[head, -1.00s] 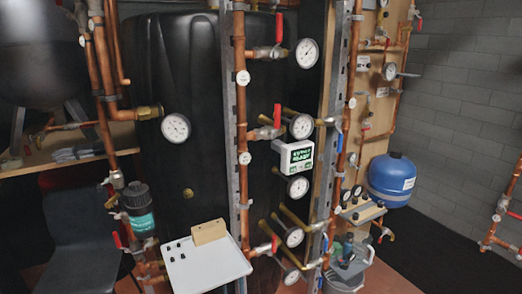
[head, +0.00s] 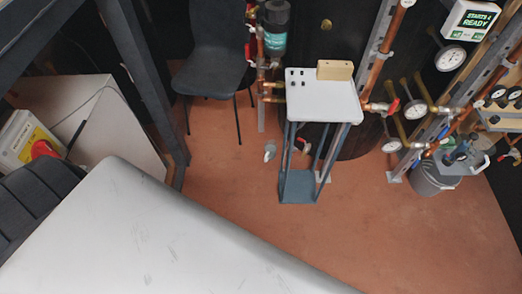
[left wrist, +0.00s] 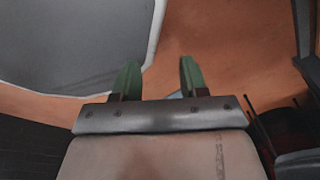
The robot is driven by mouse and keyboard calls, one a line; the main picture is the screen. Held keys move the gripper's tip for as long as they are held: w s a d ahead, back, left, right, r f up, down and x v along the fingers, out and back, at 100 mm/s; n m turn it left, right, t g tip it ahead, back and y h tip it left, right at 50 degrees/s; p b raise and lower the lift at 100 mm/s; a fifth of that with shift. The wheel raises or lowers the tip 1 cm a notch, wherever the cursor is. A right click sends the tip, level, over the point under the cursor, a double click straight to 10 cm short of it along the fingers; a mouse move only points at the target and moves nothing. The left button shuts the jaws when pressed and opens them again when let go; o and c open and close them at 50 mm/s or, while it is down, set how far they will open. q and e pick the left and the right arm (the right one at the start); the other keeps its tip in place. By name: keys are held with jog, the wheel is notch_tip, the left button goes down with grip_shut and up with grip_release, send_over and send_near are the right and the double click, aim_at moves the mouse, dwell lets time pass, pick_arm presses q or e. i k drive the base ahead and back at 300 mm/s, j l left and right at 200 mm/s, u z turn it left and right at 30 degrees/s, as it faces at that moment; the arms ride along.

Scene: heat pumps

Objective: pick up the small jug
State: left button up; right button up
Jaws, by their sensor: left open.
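I cannot make out a small jug for certain in either view. In the head view, a small pale grey object (head: 270,150) shows low beside the narrow stand, too small to identify. Small items (head: 462,150) on a grey shelf at the right are also unclear. My left gripper (left wrist: 158,80) shows only in the left wrist view. Its two green fingertips are apart, with nothing held between them. Reddish floor and a dark grey panel with a pale edge lie beyond them. My right gripper is in neither view.
A large pale surface (head: 150,235) fills the head view's foreground. Beyond it stand a white-topped stand (head: 325,103), a dark chair (head: 215,55), copper pipes with gauges, and a grey bucket (head: 432,180). Reddish floor (head: 350,225) is clear between them.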

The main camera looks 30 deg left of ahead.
aim_at(270, 147)
jog(key=u, duration=0.8)
